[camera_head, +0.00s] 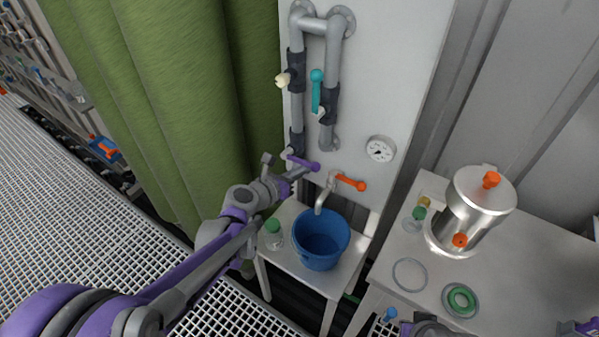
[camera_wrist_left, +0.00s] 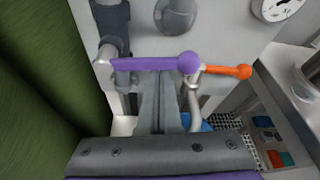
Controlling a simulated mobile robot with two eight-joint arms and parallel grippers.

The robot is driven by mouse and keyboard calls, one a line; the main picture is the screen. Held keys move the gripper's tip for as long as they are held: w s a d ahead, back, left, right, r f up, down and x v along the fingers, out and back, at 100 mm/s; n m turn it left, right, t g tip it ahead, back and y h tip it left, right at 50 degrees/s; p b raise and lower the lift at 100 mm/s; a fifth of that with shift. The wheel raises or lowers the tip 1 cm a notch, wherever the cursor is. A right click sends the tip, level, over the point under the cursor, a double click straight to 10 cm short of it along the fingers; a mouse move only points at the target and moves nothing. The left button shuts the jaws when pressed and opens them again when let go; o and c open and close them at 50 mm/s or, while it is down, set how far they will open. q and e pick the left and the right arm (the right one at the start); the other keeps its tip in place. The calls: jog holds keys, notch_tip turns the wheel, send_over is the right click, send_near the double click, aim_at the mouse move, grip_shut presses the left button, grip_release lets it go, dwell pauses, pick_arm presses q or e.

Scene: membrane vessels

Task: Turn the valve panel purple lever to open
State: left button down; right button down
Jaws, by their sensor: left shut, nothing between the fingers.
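The purple lever (camera_head: 303,163) sits low on the white valve panel (camera_head: 385,60), on the left pipe's lower valve. In the left wrist view it lies about level (camera_wrist_left: 145,64), its round knob to the right. My left gripper (camera_head: 305,174) is shut and empty, close to the lever. In the wrist view its closed fingers (camera_wrist_left: 160,95) reach up to the lever's middle. I cannot tell whether they touch it.
An orange lever (camera_head: 349,182) on a tap is just right of the purple one; the blue bucket (camera_head: 320,262) stands below. A teal lever (camera_head: 316,92) and gauge (camera_head: 380,149) are higher up. A steel vessel (camera_head: 465,222) stands on the right table. The green curtain (camera_head: 190,90) hangs left.

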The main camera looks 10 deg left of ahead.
aim_at(296, 159)
pick_arm(q)
jog(key=r+n+h, duration=0.1)
jog(key=r+n, duration=0.1)
jog(key=shift+w+a+r+n+h, duration=0.15)
jog(key=shift+a+n+h, duration=0.1)
jog(key=shift+n+h, duration=0.15)
jog(key=shift+w+a+r+n+h, duration=0.1)
jog(key=shift+a+r+n+h, duration=0.15)
jog(key=shift+r+n, duration=0.25)
jog(key=shift+a+r+n+h, duration=0.1)
jog(key=shift+r+n+h, duration=0.15)
jog(key=shift+n, duration=0.35)
jog(key=shift+w+a+r, duration=0.25)
jog(key=shift+a+r, duration=0.25)
jog(key=shift+a, duration=0.1)
jog(key=shift+w+a+r, duration=0.25)
jog(key=shift+a+r, duration=0.2)
jog(key=shift+a, duration=0.15)
jog(key=shift+w+a+r, duration=0.25)
jog(key=shift+a+r, duration=0.25)
jog(key=shift+a, duration=0.1)
jog(key=shift+w+a, duration=0.1)
jog(key=shift+a, duration=0.05)
